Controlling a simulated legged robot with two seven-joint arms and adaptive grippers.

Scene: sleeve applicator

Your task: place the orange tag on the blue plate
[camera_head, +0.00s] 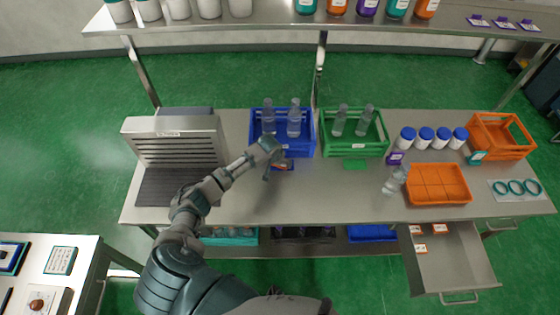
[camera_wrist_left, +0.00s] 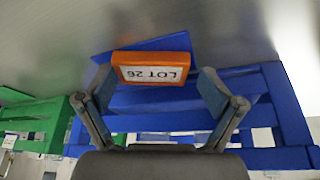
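The orange tag (camera_wrist_left: 152,69), marked "LOT 26", shows between and just beyond my left fingertips in the left wrist view. It lies over the blue plate (camera_wrist_left: 176,43), whose corners show around it; I cannot tell whether its whole underside touches. In the head view the blue plate (camera_head: 289,163) is on the table in front of the blue crate, with the tag partly hidden by my gripper. My left gripper (camera_head: 269,175) is open, its fingers (camera_wrist_left: 157,83) spread on both sides of the tag with small gaps. My right gripper is not in view.
The blue crate (camera_head: 307,149) with bottles stands right behind the plate. The green crate (camera_head: 366,152) and green plate (camera_head: 355,164) are to the right. A grey machine (camera_head: 172,140) stands left. The open drawer (camera_head: 465,265) holds several orange tags. The table front is clear.

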